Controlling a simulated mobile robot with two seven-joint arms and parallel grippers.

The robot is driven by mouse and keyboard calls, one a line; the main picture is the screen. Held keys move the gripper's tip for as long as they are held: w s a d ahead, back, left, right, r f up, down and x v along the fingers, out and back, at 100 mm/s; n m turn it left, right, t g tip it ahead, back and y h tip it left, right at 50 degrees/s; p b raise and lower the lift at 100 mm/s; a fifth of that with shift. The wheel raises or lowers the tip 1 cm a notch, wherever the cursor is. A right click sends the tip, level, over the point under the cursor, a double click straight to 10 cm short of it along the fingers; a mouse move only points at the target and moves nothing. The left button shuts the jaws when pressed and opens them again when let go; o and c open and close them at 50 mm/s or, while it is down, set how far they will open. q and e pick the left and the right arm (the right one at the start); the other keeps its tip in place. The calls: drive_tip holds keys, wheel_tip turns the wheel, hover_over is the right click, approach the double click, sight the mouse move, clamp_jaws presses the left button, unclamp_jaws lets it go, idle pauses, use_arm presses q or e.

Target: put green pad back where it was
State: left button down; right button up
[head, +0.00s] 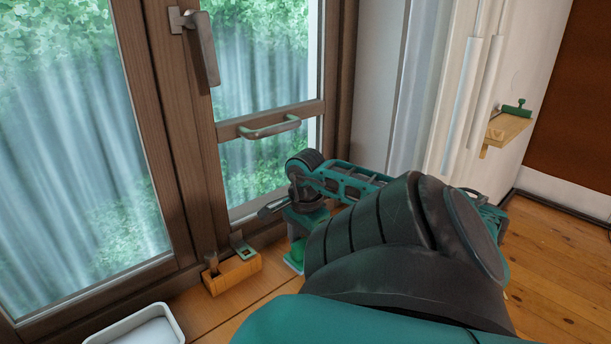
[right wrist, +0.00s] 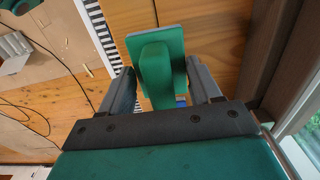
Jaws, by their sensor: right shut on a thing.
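The green pad (right wrist: 172,35) shows in the right wrist view as a flat green plate with a thick green grip block between my fingers. In the head view a small part of the green pad (head: 294,264) shows below my right gripper (head: 301,240), near the wooden sill. My right gripper, also in the right wrist view (right wrist: 160,88), is shut on the green pad's grip, pointing down. My own arm hides most of the pad in the head view. I cannot tell whether the pad touches the wood. My left gripper is not in view.
A wooden block (head: 233,274) with a green bracket (head: 242,246) and a peg stands just left of the pad, near the window frame. A white tray (head: 140,328) is at lower left. A wooden wall shelf (head: 507,130) holds a green item (head: 517,108) at right.

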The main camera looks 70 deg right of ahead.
sight(305, 256)
wheel_tip(305, 256, down, 3)
drive_tip(key=shift+r+b, duration=0.1)
drive_tip(key=shift+b, duration=0.2)
drive_tip(key=shift+f, duration=0.35)
drive_tip(key=o, duration=1.2)
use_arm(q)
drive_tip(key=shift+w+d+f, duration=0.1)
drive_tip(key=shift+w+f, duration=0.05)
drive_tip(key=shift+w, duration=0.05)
use_arm(e)
wheel_tip(305, 256, up, 12)
drive_tip(key=shift+r+p, duration=0.1)
drive_tip(key=shift+p, duration=1.1)
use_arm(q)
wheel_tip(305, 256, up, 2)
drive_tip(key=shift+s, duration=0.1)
